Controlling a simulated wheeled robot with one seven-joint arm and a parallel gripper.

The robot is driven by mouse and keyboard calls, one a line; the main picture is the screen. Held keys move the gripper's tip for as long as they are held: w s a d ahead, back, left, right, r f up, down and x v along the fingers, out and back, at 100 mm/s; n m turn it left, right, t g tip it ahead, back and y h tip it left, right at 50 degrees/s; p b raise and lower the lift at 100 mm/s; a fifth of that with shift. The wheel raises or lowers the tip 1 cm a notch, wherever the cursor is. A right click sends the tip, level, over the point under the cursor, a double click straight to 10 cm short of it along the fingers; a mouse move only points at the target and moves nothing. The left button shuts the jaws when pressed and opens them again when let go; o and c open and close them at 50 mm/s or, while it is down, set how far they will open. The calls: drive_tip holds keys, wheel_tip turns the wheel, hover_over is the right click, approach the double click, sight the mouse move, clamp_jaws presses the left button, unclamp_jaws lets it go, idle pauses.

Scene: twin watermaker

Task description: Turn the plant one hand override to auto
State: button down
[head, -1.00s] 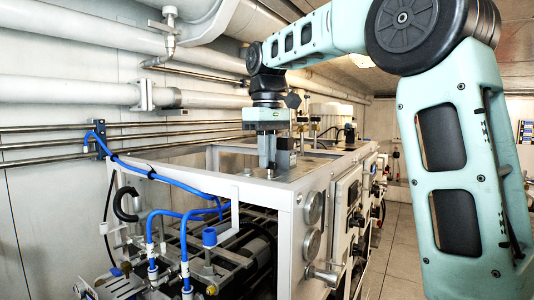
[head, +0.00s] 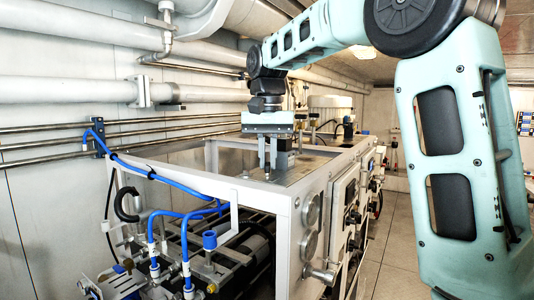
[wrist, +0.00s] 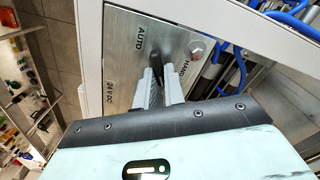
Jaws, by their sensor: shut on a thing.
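The override switch is a black selector knob (wrist: 155,58) on a grey metal panel (wrist: 122,62) marked AUTO, HAND and 24V DC. The visible end of the knob lies close beside the AUTO lettering; HAND is to its right. My gripper (wrist: 160,72) is shut on the knob, with its fingers on either side, which hide part of it. In the head view my gripper (head: 271,165) points straight down at the flat top panel (head: 312,168) of the white frame. The knob is hidden there.
Blue hoses (head: 185,215) and pipework fill the open white frame (head: 262,190) in front. Gauges and controls (head: 312,210) line its right side. The floor aisle (head: 395,235) is clear.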

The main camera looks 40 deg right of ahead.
sight(269, 163)
drive_tip(key=m+p, duration=0.1)
drive_tip(key=m, duration=0.4)
drive_tip(key=shift+s+d+r+m, duration=0.1)
drive_tip(key=shift+m, duration=0.3)
idle(0.4)
drive_tip(key=c, duration=1.5)
unclamp_jaws()
wheel_tip(269, 163, up, 17)
drive_tip(key=shift+r, duration=0.15)
